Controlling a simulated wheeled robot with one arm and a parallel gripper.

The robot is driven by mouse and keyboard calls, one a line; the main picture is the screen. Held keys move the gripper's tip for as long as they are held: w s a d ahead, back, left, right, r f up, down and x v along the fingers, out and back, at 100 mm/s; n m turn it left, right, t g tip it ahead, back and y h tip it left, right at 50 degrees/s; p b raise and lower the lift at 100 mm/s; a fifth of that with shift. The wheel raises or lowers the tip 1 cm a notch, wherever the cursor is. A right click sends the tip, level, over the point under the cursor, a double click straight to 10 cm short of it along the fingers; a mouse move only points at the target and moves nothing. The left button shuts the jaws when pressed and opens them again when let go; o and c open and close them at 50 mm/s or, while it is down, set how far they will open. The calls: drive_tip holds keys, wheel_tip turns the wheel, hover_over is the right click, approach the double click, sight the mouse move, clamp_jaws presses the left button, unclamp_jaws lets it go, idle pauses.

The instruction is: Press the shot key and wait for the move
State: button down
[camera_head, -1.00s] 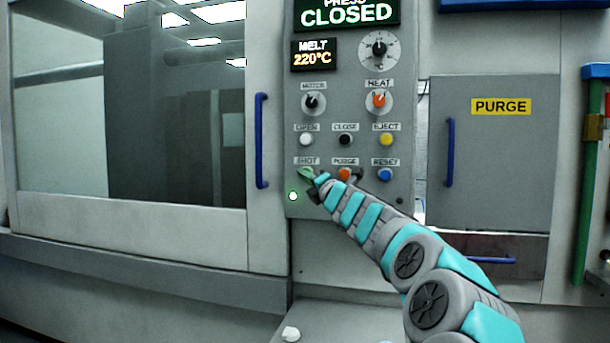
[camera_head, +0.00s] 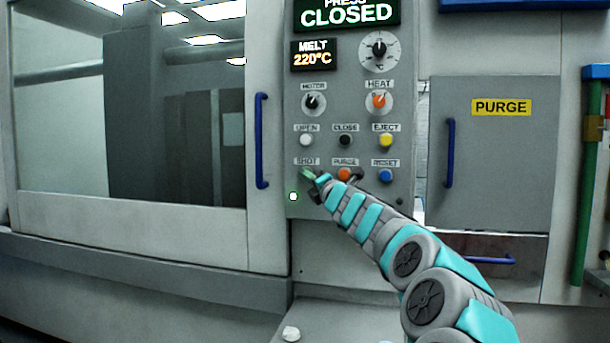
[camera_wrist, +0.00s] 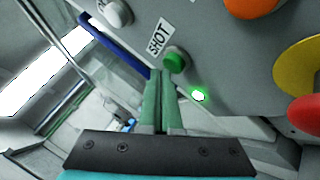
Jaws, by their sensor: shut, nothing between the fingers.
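The green shot key (camera_wrist: 176,60) sits on the grey control panel (camera_head: 338,222), under the label SHOT. In the head view the key (camera_head: 306,173) is partly covered by my gripper (camera_head: 316,178). My gripper also shows in the wrist view (camera_wrist: 158,76), its two green fingers shut together with nothing between them. The fingertips are right beside the key; I cannot tell whether they touch it. A lit green lamp (camera_head: 293,196) is below the key. The display reads PRESS CLOSED (camera_head: 346,14), and another reads MELT 220°C (camera_head: 314,55).
The orange purge key (camera_head: 344,174) and blue reset key (camera_head: 385,175) are to the right. Open, close and eject keys are in the row above. A blue door handle (camera_head: 261,140) stands left of the panel. A PURGE cover (camera_head: 510,160) is at the right.

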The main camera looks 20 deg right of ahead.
drive_tip(key=shift+w+d, duration=0.3)
drive_tip(key=shift+w, duration=0.05)
idle(0.6)
drive_tip(key=shift+s+a, duration=0.1)
drive_tip(key=shift+s+a+b, duration=0.3)
drive_tip(key=shift+s+a, duration=0.2)
drive_tip(key=shift+s, duration=0.1)
drive_tip(key=shift+s+a+f+b, duration=0.1)
drive_tip(key=shift+s+a+b, duration=0.55)
drive_tip(key=shift+s, duration=0.4)
drive_tip(key=shift+s+a+b, duration=0.5)
drive_tip(key=shift+s+a, duration=0.2)
drive_tip(key=shift+s, duration=0.3)
